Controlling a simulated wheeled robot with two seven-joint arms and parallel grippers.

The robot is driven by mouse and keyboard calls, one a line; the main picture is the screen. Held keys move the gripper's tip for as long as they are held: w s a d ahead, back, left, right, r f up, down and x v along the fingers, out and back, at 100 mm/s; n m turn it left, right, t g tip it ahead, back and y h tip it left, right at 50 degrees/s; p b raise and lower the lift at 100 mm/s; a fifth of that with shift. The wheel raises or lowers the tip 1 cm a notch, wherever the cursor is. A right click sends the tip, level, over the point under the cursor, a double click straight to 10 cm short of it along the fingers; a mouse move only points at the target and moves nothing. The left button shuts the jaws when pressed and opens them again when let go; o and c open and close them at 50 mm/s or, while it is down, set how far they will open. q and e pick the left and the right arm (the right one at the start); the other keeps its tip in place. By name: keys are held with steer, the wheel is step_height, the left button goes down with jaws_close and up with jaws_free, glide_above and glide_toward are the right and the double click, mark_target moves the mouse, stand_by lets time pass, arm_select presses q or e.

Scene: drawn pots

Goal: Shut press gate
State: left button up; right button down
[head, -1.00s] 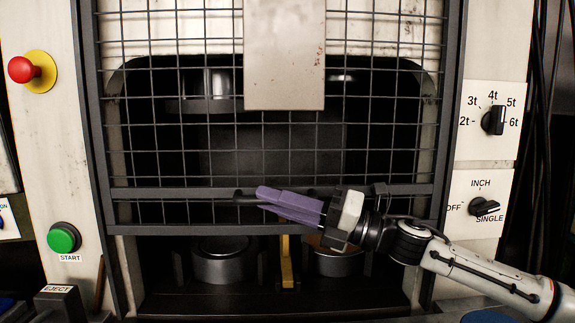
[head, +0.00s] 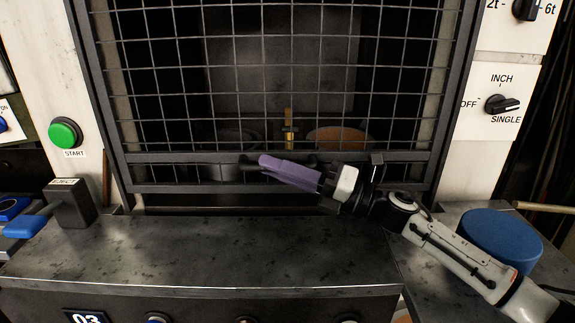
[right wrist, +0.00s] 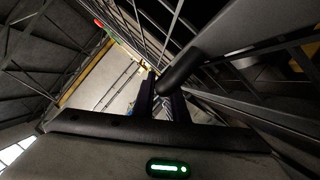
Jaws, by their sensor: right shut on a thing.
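The press gate (head: 165,159) is a dark wire-mesh guard in the head view. Its lower rail sits low, a little above the dark bench top, with a narrow dark gap showing below it. A dark handle bar (head: 249,163) runs along the gate's lower part; it also shows in the right wrist view (right wrist: 181,72). My right gripper (head: 270,166), with purple fingers, is shut on this handle at the front of the gate. Its fingers hide part of the handle. My left gripper is not in view.
Behind the mesh are a round copper-coloured piece (head: 340,136) and a brass upright (head: 289,125). The bench top (head: 200,250) in front is clear. A blue round object (head: 500,238) stands at right, near my arm. A green start button (head: 65,133) is at left.

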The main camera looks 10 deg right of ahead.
mark_target(276, 119)
steer(key=c, duration=1.8)
jaws_free()
steer(key=shift+f, duration=0.1)
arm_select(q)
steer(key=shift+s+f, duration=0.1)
arm_select(e)
steer(key=shift+o, duration=0.2)
step_height(276, 119, up, 10)
steer(key=shift+f+p, duration=0.25)
steer(key=shift+p, duration=0.45)
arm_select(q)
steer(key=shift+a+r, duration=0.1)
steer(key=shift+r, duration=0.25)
arm_select(e)
steer(key=shift+r, duration=0.35)
steer(key=shift+d, duration=0.1)
